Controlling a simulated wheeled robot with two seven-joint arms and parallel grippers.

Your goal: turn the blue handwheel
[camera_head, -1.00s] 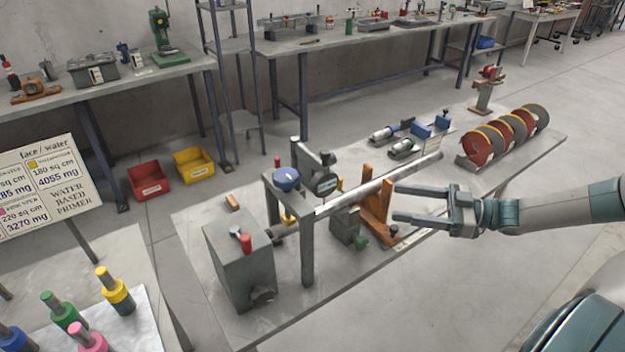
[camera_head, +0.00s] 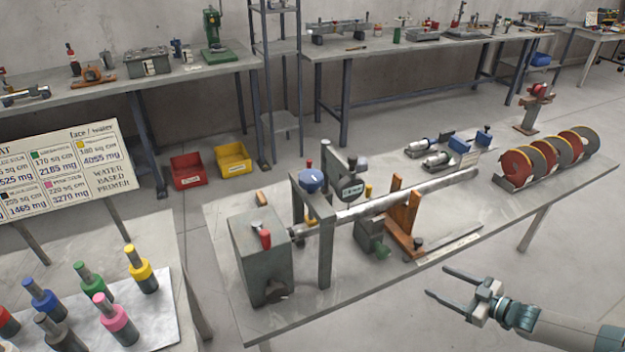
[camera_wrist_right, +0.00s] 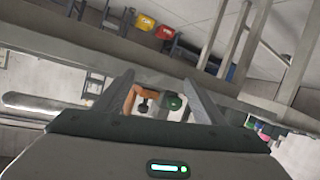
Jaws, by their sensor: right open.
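The blue handwheel (camera_head: 312,180) sits on top of the grey frame of the auger positioner, above a long metal bar (camera_head: 400,197). My right gripper (camera_head: 438,282) is open and empty. It is to the right of the handwheel and in front of the table's near edge, well apart from the wheel. In the right wrist view its two fingers (camera_wrist_right: 160,95) are spread, with an orange bracket and a green knob seen beyond them. The handwheel cannot be made out in the wrist view. My left gripper does not show in any view.
The work table (camera_head: 300,325) also bears a grey box with a red-knobbed lever (camera_head: 264,239), an orange bracket (camera_head: 403,222), and red and grey discs (camera_head: 519,167). Paint-marked pegs stand on a lower left table (camera_head: 170,330). The floor right of the gripper is clear.

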